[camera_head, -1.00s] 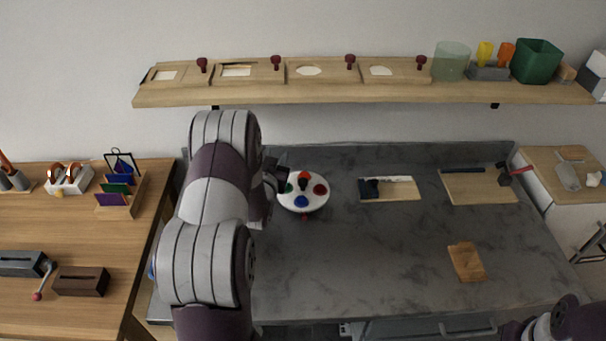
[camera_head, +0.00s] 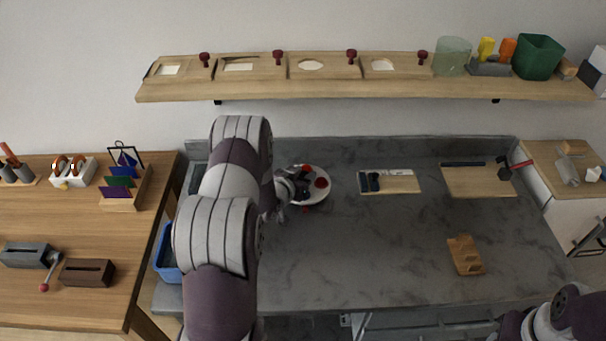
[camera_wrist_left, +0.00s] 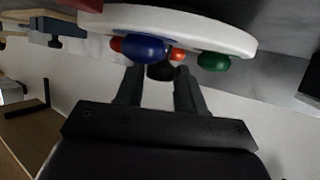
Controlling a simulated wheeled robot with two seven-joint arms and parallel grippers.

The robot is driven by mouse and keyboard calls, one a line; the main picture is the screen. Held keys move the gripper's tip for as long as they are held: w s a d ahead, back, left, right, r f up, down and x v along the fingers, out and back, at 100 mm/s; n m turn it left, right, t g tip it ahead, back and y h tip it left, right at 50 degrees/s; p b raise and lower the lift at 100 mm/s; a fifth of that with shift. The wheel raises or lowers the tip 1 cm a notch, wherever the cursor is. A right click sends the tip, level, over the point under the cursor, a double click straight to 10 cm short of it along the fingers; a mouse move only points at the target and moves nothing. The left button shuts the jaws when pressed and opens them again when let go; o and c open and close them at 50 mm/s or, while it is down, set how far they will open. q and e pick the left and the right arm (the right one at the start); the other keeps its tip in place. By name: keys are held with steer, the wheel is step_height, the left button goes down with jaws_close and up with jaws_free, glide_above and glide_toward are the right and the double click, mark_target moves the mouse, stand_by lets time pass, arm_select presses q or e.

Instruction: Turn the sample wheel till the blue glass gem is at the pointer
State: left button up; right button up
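The sample wheel (camera_head: 316,198) is a white disc on the grey bench, partly hidden behind my left gripper (camera_head: 296,188) in the head view. A red gem (camera_head: 321,183) shows on its right side. A small red piece (camera_head: 306,210) shows at its front edge; I cannot tell if it is the pointer. In the left wrist view the wheel (camera_wrist_left: 205,30) carries the blue gem (camera_wrist_left: 144,48) and a green gem (camera_wrist_left: 213,62). My left gripper (camera_wrist_left: 159,72) is open, with a dark knob-like part (camera_wrist_left: 160,71) between its fingertips. Contact is unclear.
A wooden block (camera_head: 466,255) lies near the front. A shelf (camera_head: 350,92) runs above. The middle of the bench is clear.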

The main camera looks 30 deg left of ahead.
arm_select(q)
steer(key=shift+w, duration=0.1)
jaws_close()
steer(key=shift+d+n+y+b, duration=0.1)
steer(key=shift+n+y+b, duration=0.3)
steer(key=shift+y, duration=0.1)
steer(key=shift+n+y, duration=0.3)
steer(key=shift+y, duration=0.1)
jaws_free()
